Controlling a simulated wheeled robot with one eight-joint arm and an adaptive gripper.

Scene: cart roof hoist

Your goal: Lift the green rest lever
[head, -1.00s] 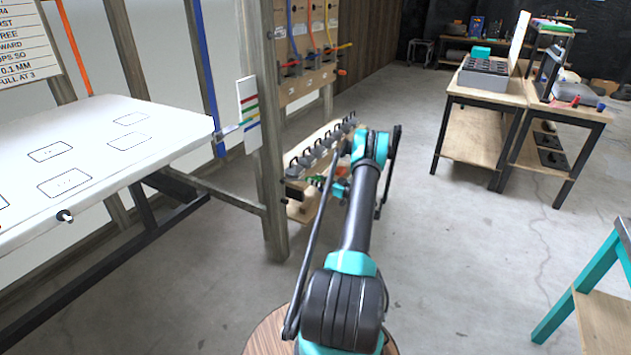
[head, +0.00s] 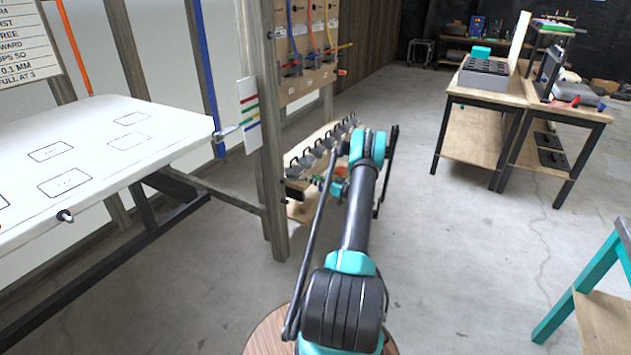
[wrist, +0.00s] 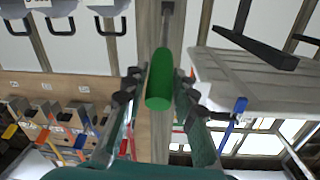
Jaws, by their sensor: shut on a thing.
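The green rest lever (wrist: 160,78) shows in the wrist view as a round green grip on a grey rod. My gripper (wrist: 157,92) has a dark finger on each side of it and is shut on it. In the head view the gripper is low beside the wooden post (head: 262,150) and mostly hidden by my own arm. Only a small bit of green shows there, so I cannot tell the lever's angle from that view.
A low shelf with a row of grey weights with black handles (head: 322,150) stands behind the gripper. A tilted white board (head: 90,150) is at left. Valves with coloured levers (head: 305,65) hang behind. A workbench (head: 484,92) stands at right. The floor between is clear.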

